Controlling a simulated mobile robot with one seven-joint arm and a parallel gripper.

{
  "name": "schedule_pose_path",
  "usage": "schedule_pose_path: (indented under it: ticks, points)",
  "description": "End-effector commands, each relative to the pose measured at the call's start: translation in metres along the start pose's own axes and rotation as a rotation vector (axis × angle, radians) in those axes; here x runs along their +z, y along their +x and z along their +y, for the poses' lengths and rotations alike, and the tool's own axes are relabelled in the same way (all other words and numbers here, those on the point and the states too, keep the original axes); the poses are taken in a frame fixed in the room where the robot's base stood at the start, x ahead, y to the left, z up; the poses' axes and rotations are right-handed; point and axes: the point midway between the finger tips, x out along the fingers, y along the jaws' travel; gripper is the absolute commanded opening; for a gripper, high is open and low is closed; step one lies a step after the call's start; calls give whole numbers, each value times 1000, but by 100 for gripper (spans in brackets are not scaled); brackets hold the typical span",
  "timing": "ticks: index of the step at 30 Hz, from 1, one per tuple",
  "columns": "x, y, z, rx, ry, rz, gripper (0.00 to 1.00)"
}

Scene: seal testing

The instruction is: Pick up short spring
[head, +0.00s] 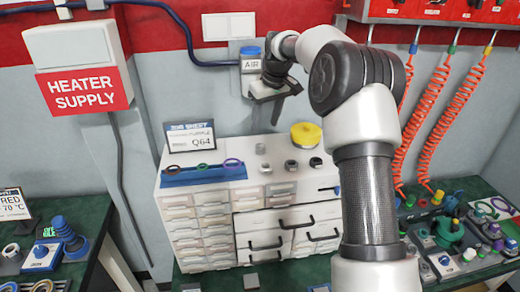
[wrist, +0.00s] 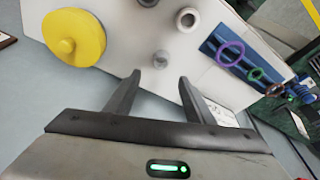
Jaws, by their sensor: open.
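My gripper (head: 276,112) is open and empty, raised above the back of the white drawer cabinet (head: 225,190). In the wrist view its two dark fingers (wrist: 160,78) are apart with nothing between them. Several small grey ring-like or coil-like pieces stand on the cabinet top: one at the middle (head: 291,165), one to its right (head: 315,162) and one to its left (head: 265,168).
A yellow round object (head: 306,134) stands on the cabinet top at the back. A green bench (head: 470,265) with fittings is at the right.

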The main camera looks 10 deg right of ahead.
Motion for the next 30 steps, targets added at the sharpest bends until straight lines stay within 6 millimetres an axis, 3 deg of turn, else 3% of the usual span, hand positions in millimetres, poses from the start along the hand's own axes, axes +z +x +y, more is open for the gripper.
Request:
schedule_pose_path:
  ticks: [6, 14, 21, 30]
  points:
    - [0, 40, -1, -2, 0, -1, 49]
    - [2, 58, -1, -2, 0, -2, 49]
    - [4, 93, -1, -2, 0, -1, 49]
    - [4, 102, 0, 1, 0, 1, 49]
